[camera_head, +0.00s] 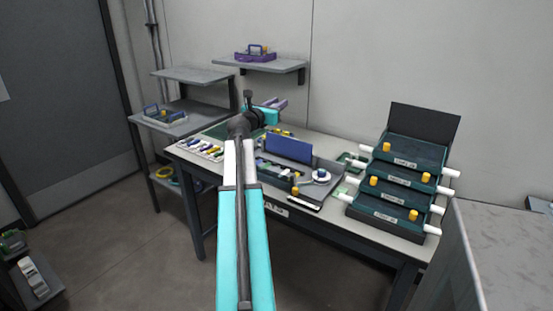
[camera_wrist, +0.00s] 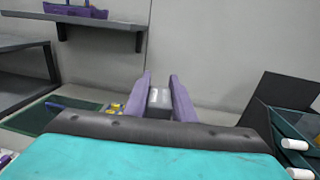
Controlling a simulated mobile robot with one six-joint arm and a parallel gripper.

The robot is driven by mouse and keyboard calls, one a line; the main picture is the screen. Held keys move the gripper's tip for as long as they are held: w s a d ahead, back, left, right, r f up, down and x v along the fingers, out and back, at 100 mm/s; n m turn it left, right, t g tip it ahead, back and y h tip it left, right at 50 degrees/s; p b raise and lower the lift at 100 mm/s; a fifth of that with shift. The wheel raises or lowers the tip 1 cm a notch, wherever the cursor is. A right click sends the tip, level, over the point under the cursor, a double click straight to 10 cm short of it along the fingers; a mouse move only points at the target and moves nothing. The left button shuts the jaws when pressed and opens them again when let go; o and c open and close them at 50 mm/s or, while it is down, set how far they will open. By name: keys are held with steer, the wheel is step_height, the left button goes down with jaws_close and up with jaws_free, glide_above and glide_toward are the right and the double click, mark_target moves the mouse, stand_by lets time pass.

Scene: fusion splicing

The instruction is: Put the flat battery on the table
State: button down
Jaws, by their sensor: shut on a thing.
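My gripper (camera_head: 275,104) is raised above the back part of the table (camera_head: 318,142). Its purple fingers also show in the wrist view (camera_wrist: 160,92). They are shut on a grey block, the flat battery (camera_wrist: 160,98), seen end-on between them. The battery is not clearly visible in the head view. The gripper and battery appear clear of the table top, with only wall behind them in the wrist view.
A workstation with a blue panel (camera_head: 289,149) fills the table's middle. A white rack of coloured tools (camera_head: 200,149) lies at the left. Stacked teal trays (camera_head: 390,205) with white handles stand at the right. A wall shelf (camera_head: 285,66) and a grey cabinet (camera_head: 500,260) flank the space.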

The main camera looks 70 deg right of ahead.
steer(key=a+f+g+b, duration=0.1)
steer(key=a+f+b, duration=0.6)
steer(key=a, duration=0.3)
steer(key=w+a+f+m+b, duration=0.1)
steer(key=a+f+b, duration=0.7)
steer(key=a+b, duration=0.2)
steer(key=shift+a+g, duration=0.2)
steer(key=shift+g, duration=0.2)
steer(key=shift+d+r+p, duration=0.25)
steer(key=shift+p, duration=0.45)
steer(key=d+p, duration=0.1)
steer(key=p, duration=0.3)
steer(key=shift+d, duration=0.2)
steer(key=shift+s+d+f+p, duration=0.15)
steer(key=shift+d+p, duration=0.2)
steer(key=shift+p, duration=0.85)
steer(key=f+p+x, duration=0.2)
steer(key=p+x, duration=0.3)
steer(key=x, duration=0.7)
steer(key=shift+w, duration=0.35)
